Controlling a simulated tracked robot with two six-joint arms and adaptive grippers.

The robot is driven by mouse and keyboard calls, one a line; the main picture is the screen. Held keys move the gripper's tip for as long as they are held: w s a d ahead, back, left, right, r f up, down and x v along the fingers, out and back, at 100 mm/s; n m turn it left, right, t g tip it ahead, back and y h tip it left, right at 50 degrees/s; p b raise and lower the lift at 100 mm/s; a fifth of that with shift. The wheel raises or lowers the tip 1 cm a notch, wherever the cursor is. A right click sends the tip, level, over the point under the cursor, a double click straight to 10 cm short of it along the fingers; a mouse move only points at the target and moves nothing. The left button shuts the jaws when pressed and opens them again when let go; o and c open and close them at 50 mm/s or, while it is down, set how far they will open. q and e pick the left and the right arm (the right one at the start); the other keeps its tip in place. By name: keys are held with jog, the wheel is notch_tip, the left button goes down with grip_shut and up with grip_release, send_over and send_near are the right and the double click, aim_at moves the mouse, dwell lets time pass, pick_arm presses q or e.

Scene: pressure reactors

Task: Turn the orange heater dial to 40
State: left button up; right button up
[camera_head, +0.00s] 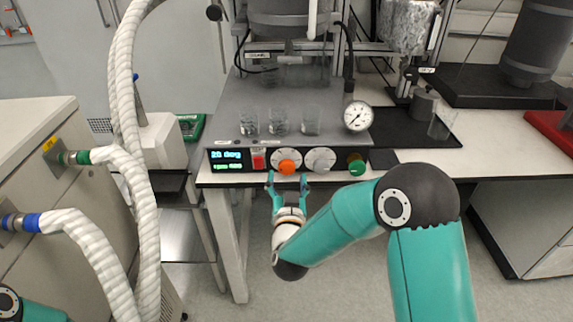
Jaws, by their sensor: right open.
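The orange heater dial (287,166) is on the front panel of the grey reactor station (300,110). The blue display (226,161) left of it appears to read 20 deg, with a smaller green line below. My right gripper (287,182) is open, its two fingers pointing up at the panel just below and in front of the orange dial. The fingertips sit to the lower left and lower right of the dial; I cannot tell whether they touch it. My left gripper is out of view; only a bit of my left arm shows at the lower left corner.
On the same panel are a red switch (259,159), a grey dial (320,160) and a green knob (356,164). A pressure gauge (358,116) and several glass beakers (279,122) stand above. White hoses (126,160) hang at left. The floor below the bench is clear.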

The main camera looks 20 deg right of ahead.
aim_at(286, 171)
jog(key=x, duration=0.5)
jog(key=shift+p, duration=0.3)
jog(key=shift+a, duration=0.1)
jog(key=c, duration=1.1)
jog(key=shift+f+m+b, duration=0.15)
jog(key=shift+m+b, duration=0.15)
jog(key=shift+b, duration=0.4)
jog(key=shift+c, duration=0.2)
jog(key=m+b, duration=0.9)
jog(key=b, duration=0.6)
jog(key=shift+m+b, duration=1.2)
jog(key=shift+b, duration=0.05)
